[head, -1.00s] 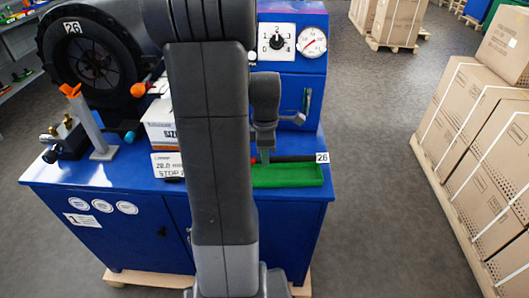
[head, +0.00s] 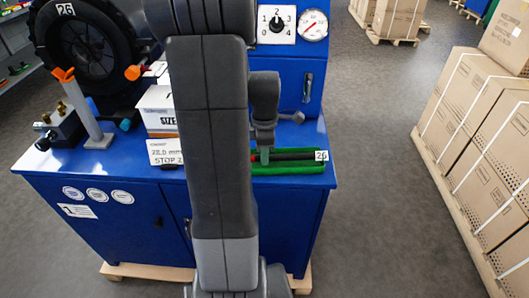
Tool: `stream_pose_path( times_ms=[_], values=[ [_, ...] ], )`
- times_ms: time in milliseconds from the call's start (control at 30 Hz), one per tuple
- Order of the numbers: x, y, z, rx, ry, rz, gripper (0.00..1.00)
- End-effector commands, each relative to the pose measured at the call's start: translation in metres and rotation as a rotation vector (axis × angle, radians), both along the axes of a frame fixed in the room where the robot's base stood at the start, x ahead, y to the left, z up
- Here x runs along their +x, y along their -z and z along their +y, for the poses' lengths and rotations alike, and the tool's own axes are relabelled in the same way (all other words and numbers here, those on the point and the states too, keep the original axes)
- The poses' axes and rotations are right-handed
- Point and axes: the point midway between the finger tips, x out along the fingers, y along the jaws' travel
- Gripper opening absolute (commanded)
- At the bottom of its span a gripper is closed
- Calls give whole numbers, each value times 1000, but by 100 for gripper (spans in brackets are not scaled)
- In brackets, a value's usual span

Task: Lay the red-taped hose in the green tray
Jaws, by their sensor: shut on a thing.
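The black hose (head: 295,156) has a white "26" tag at its right end and a bit of red at its left end. It is roughly level, within the outline of the green tray (head: 290,170) on the blue bench; I cannot tell whether it touches the tray floor. My gripper (head: 264,157) points down and is shut on the hose near its red end. My own arm hides the left part of the tray and may hide some of the hose.
A white size box (head: 157,112) and a sign card (head: 165,152) stand left of my arm. A grey post with orange top (head: 92,115) and a black ring marked 26 (head: 85,50) are further left. The blue cabinet (head: 290,80) rises behind the tray. Stacked cartons (head: 480,130) stand right.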

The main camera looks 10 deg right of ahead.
Motion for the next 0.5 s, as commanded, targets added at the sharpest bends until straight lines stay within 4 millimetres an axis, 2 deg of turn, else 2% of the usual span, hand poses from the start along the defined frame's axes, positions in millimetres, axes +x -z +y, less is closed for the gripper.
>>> stream_pose_path(
  times_ms=[400, 433, 500],
  values=[
    [0, 9, 0, 0, 0, -1, 0],
    [0, 8, 0, 0, 0, -1, 23],
    [0, 8, 0, 0, 0, -1, 36]
  ],
)
